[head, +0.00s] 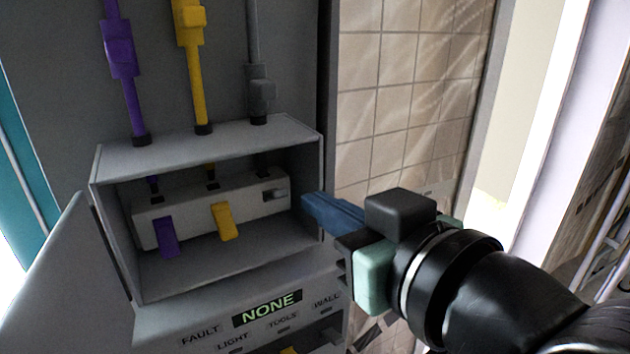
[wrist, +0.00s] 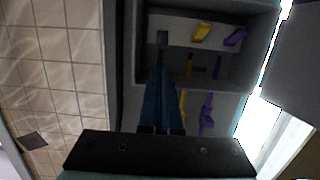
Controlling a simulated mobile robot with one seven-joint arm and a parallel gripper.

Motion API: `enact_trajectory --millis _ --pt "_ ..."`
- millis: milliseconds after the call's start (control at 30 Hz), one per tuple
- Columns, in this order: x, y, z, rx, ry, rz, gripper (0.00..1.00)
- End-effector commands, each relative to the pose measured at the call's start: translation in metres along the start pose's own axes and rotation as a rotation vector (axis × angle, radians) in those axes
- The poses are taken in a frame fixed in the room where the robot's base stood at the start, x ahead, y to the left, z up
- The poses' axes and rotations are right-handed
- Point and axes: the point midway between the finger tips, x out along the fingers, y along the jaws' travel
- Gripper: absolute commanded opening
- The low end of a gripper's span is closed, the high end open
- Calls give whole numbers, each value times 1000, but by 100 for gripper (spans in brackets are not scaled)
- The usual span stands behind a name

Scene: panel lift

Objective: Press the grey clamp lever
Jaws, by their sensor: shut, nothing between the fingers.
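The grey clamp lever (head: 274,194) is a short stub at the right end of a pale clamp bar (head: 190,212) inside an open box. It sits higher than the purple lever (head: 166,238) and yellow lever (head: 224,221), which hang down. In the wrist view the grey lever (wrist: 162,38) appears as a dark patch beyond my fingertips. My gripper (head: 306,202) has blue fingers, shut and empty, at the right edge of the box opening, just right of the grey lever. In the wrist view my gripper (wrist: 160,70) points towards that lever. I see no contact.
The box (head: 210,140) has side walls and a roof; its right wall is close to my fingers. An open door flap (head: 65,285) stands at left. A panel display (head: 267,309) below reads NONE. Purple, yellow and grey pipes rise above. A tiled wall (head: 400,90) is at right.

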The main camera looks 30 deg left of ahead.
Motion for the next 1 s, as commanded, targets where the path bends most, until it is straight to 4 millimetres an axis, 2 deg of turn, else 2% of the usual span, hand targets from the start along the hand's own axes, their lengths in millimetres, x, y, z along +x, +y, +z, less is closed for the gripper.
enact_trajectory --millis 167,400,600,733,1000 --pt "20 -1 -2 4 -3 -5 0" --pt "65 -1 -3 4 -3 -4 0" --pt "91 0 -2 2 -2 -2 0" --pt "98 0 -1 0 -1 0 0" --pt "99 0 0 0 0 1 0"
